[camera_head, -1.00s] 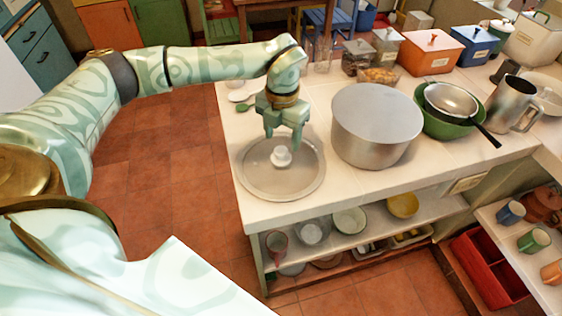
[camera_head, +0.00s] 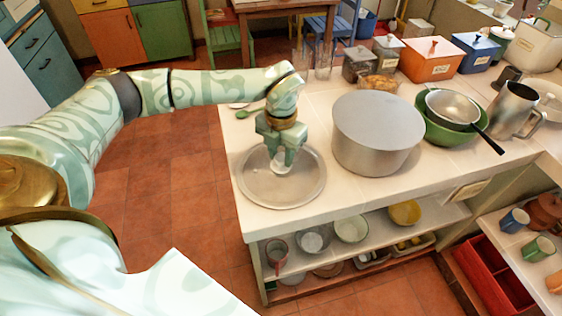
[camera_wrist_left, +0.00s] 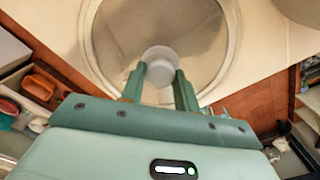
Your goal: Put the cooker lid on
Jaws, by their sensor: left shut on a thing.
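My right gripper is not in view.
A green bowl with a strainer (camera_head: 452,118) and a metal jug (camera_head: 512,110) stand right of the cooker. Glass jars (camera_head: 357,62) and an orange canister (camera_head: 428,60) stand behind. Dishes sit on the shelf below. The counter's left edge is close to the lid.

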